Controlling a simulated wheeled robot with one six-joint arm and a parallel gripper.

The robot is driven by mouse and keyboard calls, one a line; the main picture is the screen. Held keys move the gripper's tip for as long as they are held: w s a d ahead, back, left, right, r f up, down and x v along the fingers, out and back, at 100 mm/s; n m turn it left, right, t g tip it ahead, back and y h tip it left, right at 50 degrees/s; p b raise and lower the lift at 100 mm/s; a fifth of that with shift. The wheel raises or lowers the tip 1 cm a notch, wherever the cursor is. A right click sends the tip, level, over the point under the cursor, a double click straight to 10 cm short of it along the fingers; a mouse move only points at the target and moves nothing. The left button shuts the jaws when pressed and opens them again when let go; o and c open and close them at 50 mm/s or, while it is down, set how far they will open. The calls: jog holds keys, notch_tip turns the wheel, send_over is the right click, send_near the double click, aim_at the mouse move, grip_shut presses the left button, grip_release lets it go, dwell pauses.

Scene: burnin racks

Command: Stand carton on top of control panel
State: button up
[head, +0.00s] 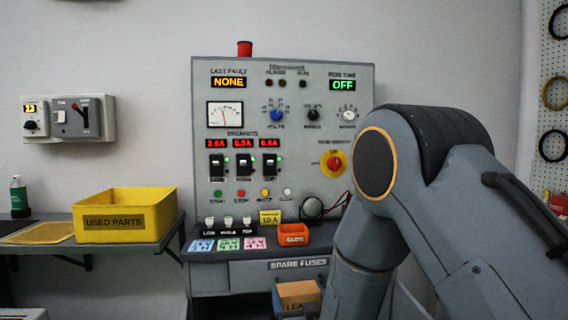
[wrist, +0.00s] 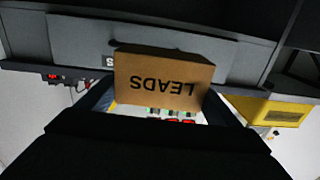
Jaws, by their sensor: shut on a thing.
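The carton (head: 299,294) is a small brown box marked LEADS, low in front of the drawer, partly hidden by my arm and cut by the frame's bottom edge. In the wrist view the carton (wrist: 163,80) fills the middle, its lettering upside down. My gripper (wrist: 160,104) is shut on the carton, with a finger at each side. The control panel (head: 285,92) is an upright grey board with meters, displays, switches and knobs. Its top edge is well above the carton and apart from it.
A red beacon (head: 244,48) stands on the panel's top, left of middle; the top to its right looks clear. A yellow USED PARTS bin (head: 126,215) sits on the left shelf. An orange bin (head: 294,234) and colored cards (head: 228,244) lie on the ledge below the panel.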

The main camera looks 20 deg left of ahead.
jog(key=s+a+r+p, duration=0.1)
jog(key=s+r+p, duration=0.2)
jog(key=r+p, duration=1.25)
jog(key=s+a+r+p, duration=0.1)
jog(key=s+r+p, duration=0.1)
jog(key=r+p, duration=1.35)
jog(key=w+a+r+p, duration=0.1)
jog(key=w+a+r, duration=0.3)
jog(key=r, duration=0.5)
jog(key=w+a+r, duration=0.1)
jog(key=w+r, duration=0.6)
jog(key=r, duration=0.2)
jog(key=w+a+r+p, duration=0.1)
jog(key=w+a+r, duration=0.3)
jog(key=r, duration=0.5)
jog(key=w+d+r, duration=0.2)
jog(key=w+r, duration=0.1)
jog(key=r, duration=1)
jog(key=w+d+r, duration=0.3)
jog(key=r, duration=1.1)
jog(key=shift+r, duration=0.3)
